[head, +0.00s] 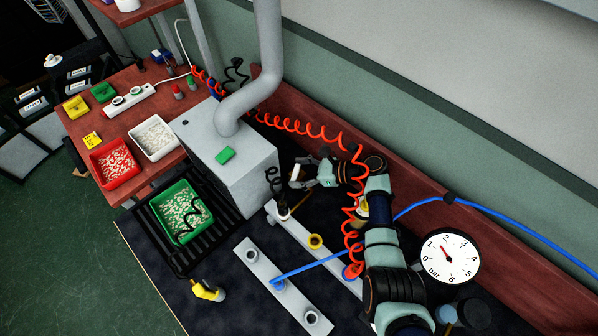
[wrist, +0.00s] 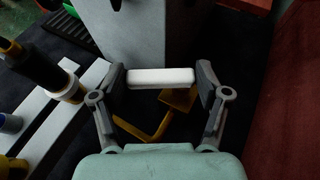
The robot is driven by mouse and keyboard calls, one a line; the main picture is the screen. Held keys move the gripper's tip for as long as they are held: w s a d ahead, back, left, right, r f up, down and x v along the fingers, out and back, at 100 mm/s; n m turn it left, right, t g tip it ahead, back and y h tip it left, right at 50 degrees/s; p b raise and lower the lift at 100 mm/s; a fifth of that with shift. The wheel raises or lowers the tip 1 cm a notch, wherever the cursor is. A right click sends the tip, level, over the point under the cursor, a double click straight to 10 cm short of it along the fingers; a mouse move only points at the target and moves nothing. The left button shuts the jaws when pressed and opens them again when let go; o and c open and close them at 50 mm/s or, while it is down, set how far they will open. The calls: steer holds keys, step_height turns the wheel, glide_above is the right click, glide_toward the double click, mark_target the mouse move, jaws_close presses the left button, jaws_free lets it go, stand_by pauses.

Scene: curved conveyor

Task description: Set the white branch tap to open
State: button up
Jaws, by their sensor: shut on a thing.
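In the wrist view a white bar-shaped handle (wrist: 160,77), which looks like the white branch tap, lies crosswise between the two dark fingers of my gripper (wrist: 161,80). My gripper is shut on it, one finger at each end. A bent yellow piece (wrist: 153,136) lies below and behind the handle; how they join is hidden. In the head view my gripper (head: 303,174) is beside the right side of the grey box, and the white handle (head: 295,172) shows small between its fingers. The tap's open or closed setting cannot be told.
A grey box (head: 240,175) with a thick pipe stands close to my gripper. A pale manifold bar (head: 318,236) with fittings lies nearby. A red coiled hose (head: 300,126) hangs over my arm. A blue hose (head: 310,265) crosses the bars. A gauge (head: 449,258) stands at right.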

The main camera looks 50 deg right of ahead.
steer(key=o, duration=1.2)
steer(key=shift+c, duration=0.2)
